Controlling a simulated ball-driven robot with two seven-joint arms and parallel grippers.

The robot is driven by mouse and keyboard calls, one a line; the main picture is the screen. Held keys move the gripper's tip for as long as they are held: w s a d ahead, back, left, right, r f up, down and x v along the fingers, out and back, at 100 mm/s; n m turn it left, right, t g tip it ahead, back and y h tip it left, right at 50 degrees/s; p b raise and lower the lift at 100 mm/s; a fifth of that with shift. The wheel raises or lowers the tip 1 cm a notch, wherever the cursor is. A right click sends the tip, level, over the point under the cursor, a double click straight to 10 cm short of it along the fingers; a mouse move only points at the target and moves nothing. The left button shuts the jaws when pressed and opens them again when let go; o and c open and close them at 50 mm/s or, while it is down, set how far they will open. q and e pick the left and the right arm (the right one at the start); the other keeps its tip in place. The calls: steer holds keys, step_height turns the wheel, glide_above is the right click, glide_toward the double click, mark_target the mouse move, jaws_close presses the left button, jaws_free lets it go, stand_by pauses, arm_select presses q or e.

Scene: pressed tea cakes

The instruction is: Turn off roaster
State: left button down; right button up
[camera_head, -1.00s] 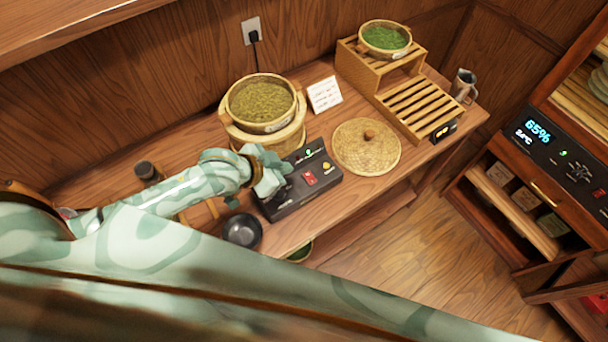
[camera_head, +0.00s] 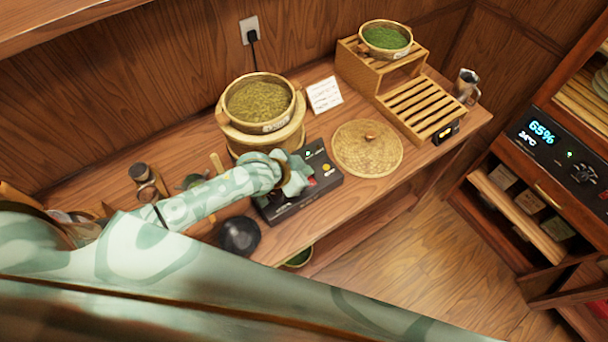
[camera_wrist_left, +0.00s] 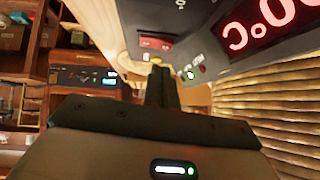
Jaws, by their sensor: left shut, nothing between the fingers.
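The black roaster control box (camera_head: 330,178) sits on the wooden counter in the head view, with a yellow button (camera_head: 326,168) and a small lit lamp (camera_head: 308,153). My left gripper (camera_head: 303,184) is over the box at its red switch, partly hiding it. In the left wrist view the box's panel (camera_wrist_left: 195,30) fills the top, with the red switch (camera_wrist_left: 155,43) just beyond my shut, empty fingertips (camera_wrist_left: 160,72). I cannot tell whether they touch the switch. A red lit display (camera_wrist_left: 262,22) is at the upper right. My right gripper is not in view.
A basket of tea leaves (camera_head: 259,103) on a bamboo stand is behind the box. A round woven lid (camera_head: 367,150) lies right of it, a black bowl (camera_head: 239,237) at front left. A card (camera_head: 324,95) and slatted wooden rack (camera_head: 418,107) stand farther back.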

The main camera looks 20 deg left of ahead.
arm_select(q)
steer(key=shift+w+a+f, duration=0.1)
steer(key=shift+f, duration=0.85)
steer(key=shift+f, duration=0.25)
steer(key=shift+s+d+r+p, duration=0.15)
steer(key=shift+s+d+p, duration=0.4)
steer(key=shift+d, duration=0.1)
